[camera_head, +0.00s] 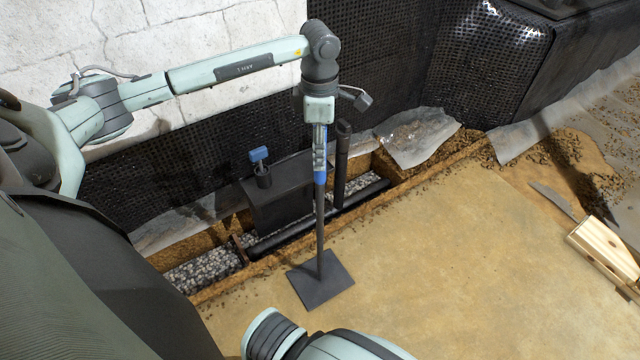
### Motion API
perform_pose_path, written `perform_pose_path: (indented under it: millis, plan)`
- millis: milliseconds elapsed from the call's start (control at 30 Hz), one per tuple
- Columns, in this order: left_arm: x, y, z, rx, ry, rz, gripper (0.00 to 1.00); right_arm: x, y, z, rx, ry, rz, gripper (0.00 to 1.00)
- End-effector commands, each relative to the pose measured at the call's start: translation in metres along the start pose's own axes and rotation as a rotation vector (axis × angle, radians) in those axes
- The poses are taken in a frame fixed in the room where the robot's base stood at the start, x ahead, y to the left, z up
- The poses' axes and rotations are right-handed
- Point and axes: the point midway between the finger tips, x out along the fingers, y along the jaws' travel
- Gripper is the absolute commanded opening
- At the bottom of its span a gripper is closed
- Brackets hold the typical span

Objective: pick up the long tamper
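The long tamper (320,225) stands upright near the middle of the head view. It has a thin dark shaft, a blue stretch higher up and a flat dark square plate (321,284) at the foot. The plate is over the tan ground in front of the trench; whether it touches the ground I cannot tell. My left gripper (320,142) points down at the top of the tamper and appears shut around its upper handle. The handle's top end is hidden by the gripper. My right gripper is out of view.
Behind the tamper is a narrow gravel trench (205,270) with a black pipe (300,232), a dark upright box (280,200) with a blue-topped tool (259,155), and a dark post (342,165). A dimpled black membrane (400,75) covers the wall. A wooden block (605,245) lies right. The middle ground is clear.

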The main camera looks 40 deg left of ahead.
Motion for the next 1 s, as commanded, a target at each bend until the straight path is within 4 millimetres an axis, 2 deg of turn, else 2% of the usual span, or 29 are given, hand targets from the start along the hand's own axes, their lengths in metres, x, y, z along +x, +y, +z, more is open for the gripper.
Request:
perform_pose_path:
  millis: [33,200,300,833,1000]
  plan:
    - [-0.0002,0.0000,0.0000,0.000,0.000,0.000,0.30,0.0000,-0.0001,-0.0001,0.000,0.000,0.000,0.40]
    - [-0.0004,0.0000,0.0000,0.000,0.000,0.000,0.09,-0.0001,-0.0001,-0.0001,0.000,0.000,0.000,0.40]
    - [-0.0005,0.0000,0.0000,0.000,0.000,0.000,0.00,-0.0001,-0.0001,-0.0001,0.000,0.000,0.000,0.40]
    - [-0.0035,0.0012,0.0007,0.000,-0.004,0.004,0.00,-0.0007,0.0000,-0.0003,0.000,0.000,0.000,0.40]
    - [-0.0098,0.0015,0.0008,0.000,-0.004,0.004,0.00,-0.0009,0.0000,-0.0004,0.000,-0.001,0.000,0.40]
